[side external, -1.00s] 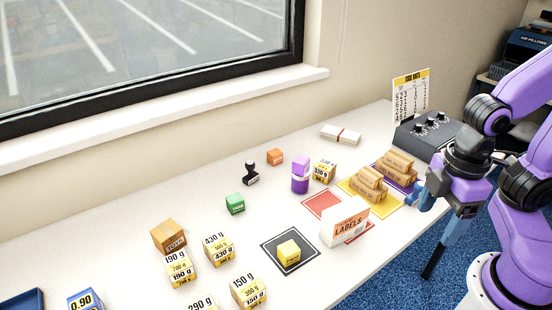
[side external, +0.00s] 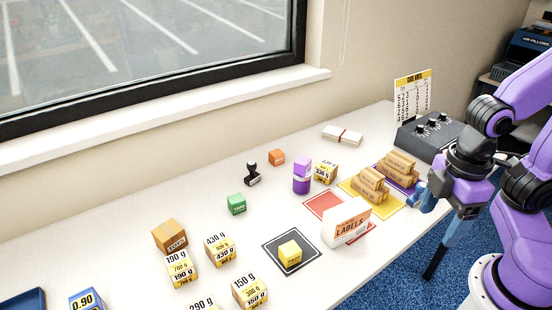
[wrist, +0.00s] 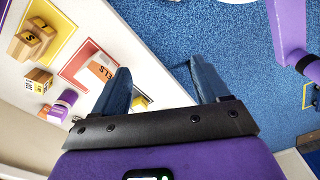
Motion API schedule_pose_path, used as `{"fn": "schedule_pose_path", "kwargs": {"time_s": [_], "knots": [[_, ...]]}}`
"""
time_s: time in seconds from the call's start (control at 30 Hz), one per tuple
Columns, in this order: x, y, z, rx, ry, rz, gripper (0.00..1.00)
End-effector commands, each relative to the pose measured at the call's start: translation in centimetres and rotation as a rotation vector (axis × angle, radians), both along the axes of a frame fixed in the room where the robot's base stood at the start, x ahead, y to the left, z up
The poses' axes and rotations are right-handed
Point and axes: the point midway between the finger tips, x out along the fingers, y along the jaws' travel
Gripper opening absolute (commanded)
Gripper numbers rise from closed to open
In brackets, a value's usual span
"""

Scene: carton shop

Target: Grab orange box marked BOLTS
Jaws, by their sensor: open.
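A small orange box (side external: 277,157) stands on the far side of the white table, near the wall; its marking is too small to read. An orange block also shows at the left of the wrist view (wrist: 45,110). My gripper (side external: 428,228) is at the table's right front edge, far from the orange box.
A black stamp (side external: 252,174), a purple cylinder (side external: 301,182) and a yellow-white box (side external: 325,173) stand near the orange box. A green cube (side external: 236,204) is nearer.

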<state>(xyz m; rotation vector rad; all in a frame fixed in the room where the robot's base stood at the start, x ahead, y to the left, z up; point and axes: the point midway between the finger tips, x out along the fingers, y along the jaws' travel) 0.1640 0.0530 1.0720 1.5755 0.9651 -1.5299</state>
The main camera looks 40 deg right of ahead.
Motion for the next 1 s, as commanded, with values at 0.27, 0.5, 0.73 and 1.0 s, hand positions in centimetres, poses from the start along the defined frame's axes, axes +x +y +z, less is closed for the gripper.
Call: {"fn": "schedule_pose_path", "kwargs": {"time_s": [0.27, 0.5, 0.73, 1.0], "knots": [[1.6, 1.1, 0.4, 0.007, -0.004, -0.04, 0.74], [8.7, 5.1, 1.6, 0.037, -0.028, -0.201, 0.74], [17.0, 7.8, 2.2, 0.067, -0.057, -0.37, 0.74], [27.1, 8.6, 2.2, 0.096, -0.098, -0.57, 0.74]]}}
